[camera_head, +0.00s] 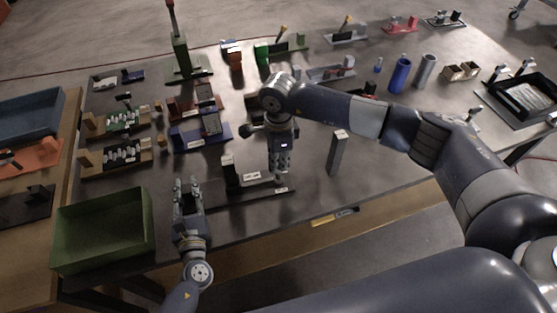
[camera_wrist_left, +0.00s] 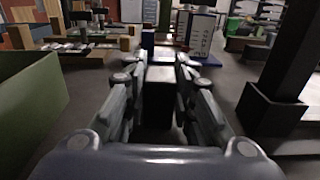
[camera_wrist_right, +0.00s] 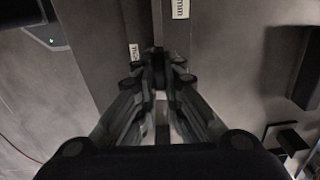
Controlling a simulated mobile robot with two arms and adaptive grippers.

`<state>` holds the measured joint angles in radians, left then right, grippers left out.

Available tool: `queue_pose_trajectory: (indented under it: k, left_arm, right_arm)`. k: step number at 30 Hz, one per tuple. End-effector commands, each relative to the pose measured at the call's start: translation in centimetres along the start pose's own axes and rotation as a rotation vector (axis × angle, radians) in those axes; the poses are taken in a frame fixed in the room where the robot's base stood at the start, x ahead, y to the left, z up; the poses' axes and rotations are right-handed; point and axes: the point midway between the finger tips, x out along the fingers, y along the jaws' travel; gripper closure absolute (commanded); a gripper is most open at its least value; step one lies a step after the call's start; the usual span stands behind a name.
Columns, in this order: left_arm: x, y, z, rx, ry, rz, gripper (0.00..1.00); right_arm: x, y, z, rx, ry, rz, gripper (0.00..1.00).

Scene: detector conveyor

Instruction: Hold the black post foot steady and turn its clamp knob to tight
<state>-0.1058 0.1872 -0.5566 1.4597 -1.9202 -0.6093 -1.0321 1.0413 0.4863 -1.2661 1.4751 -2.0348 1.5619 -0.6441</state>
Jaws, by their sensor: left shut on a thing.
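The black post foot (camera_head: 229,174) stands upright near the table's front edge, with a pale top and a dark base. It rises at the right of the left wrist view (camera_wrist_left: 285,60). My left gripper (camera_head: 187,183) is low at its left; its fingers are shut on a dark piece I cannot identify, apart from the upright. My right gripper (camera_head: 280,171) points down at the right end of the labelled strip. A "Tight" label (camera_wrist_right: 135,51) lies beside its fingertips. The clamp knob is hidden; something dark shows between the right fingers, and I cannot tell whether they grip it.
A green bin (camera_head: 104,228) stands at the front left. A grey upright post (camera_head: 338,153) is right of my right gripper. A blue holder (camera_head: 200,135) and several trays lie behind. Cylinders (camera_head: 400,75) stand at the back right. The table's right front is mostly clear.

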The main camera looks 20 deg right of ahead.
Motion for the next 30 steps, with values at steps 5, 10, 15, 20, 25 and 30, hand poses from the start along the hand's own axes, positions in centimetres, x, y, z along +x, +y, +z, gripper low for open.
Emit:
queue_pose_trajectory:
  k: [5,10,15,20,25,30]
  left_arm:
    - [-0.01,0.02,-0.02,0.0,0.0,0.0,1.0]
    - [-0.01,0.02,-0.02,0.0,0.0,0.0,1.0]
    - [-0.01,0.02,-0.02,0.0,0.0,0.0,1.0]
    - [-0.01,0.02,-0.02,0.0,0.0,0.0,1.0]
    - [-0.01,0.02,-0.02,0.0,0.0,0.0,1.0]
    - [-0.01,0.02,-0.02,0.0,0.0,0.0,1.0]
  right_arm:
    - [-0.03,-0.03,-0.01,0.003,0.0,-0.001,1.0]
    - [-0.05,-0.03,-0.02,0.035,0.0,-0.001,1.0]
    - [-0.05,-0.03,-0.03,0.12,0.0,-0.001,1.0]
    - [-0.04,-0.02,-0.03,0.241,0.0,0.0,1.0]
    - [-0.05,-0.02,-0.04,0.389,0.0,-0.001,1.0]
    - [-0.05,-0.03,-0.04,0.527,0.0,-0.001,1.0]
